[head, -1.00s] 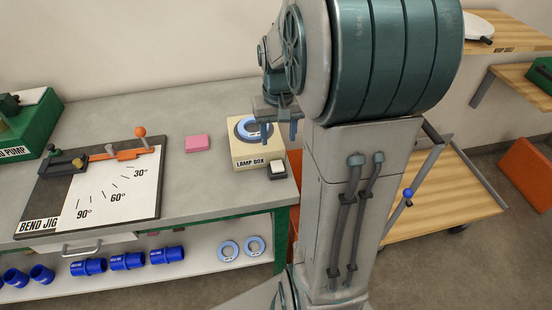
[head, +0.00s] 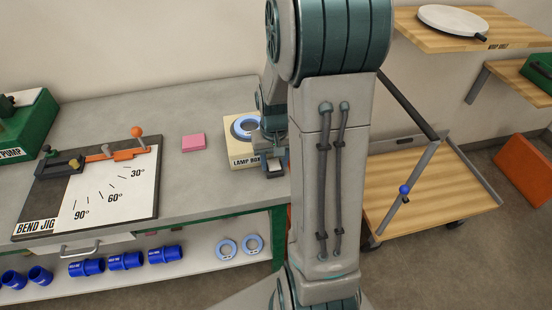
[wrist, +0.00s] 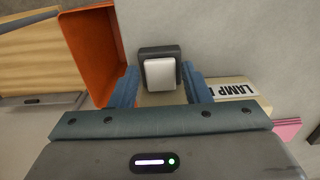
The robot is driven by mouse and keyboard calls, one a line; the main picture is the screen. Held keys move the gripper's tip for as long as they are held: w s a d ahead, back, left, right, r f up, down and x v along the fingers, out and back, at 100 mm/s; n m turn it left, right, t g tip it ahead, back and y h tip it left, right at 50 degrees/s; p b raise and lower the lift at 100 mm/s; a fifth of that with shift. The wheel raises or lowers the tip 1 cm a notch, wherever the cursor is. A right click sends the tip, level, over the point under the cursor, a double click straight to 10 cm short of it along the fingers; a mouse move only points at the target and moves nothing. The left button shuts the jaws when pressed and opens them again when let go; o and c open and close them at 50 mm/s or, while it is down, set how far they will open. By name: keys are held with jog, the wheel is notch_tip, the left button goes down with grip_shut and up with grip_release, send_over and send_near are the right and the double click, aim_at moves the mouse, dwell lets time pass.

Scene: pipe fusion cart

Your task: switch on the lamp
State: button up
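The cream lamp box (head: 236,152) stands on the grey bench, with a blue ring (head: 243,127) on top. At its right front corner is a switch with a white rocker (head: 275,170) in a dark frame. In the wrist view the white rocker (wrist: 160,75) shows between my two blue fingers, and part of the box's label is to the right. My gripper (wrist: 159,78) is open, with nothing between the fingertips but the view of the switch. In the head view my gripper (head: 274,158) is just above the switch; I cannot tell whether it touches. My arm hides the box's right side.
A pink block (head: 193,142) and the bend jig (head: 105,195) lie left of the box. An orange panel (wrist: 92,50) is close to the left finger in the wrist view. A wooden cart (head: 425,195) stands to the right.

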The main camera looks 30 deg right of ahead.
jog(key=c, duration=0.6)
jog(key=shift+w+r+g+p, duration=0.15)
jog(key=shift+g+p, duration=0.25)
jog(key=shift+p, duration=0.1)
jog(key=shift+w+d+g+y+p, duration=0.15)
jog(key=shift+g+y+p, duration=0.2)
jog(key=shift+g, duration=0.25)
jog(key=o, duration=1)
jog(key=shift+c, duration=0.2)
notch_tip(320, 180, up, 14)
jog(key=w, duration=0.2)
jog(key=shift+d+f+b, duration=0.25)
jog(key=shift+d+b, duration=0.05)
jog(key=shift+b, duration=0.15)
jog(key=shift+w, duration=0.1)
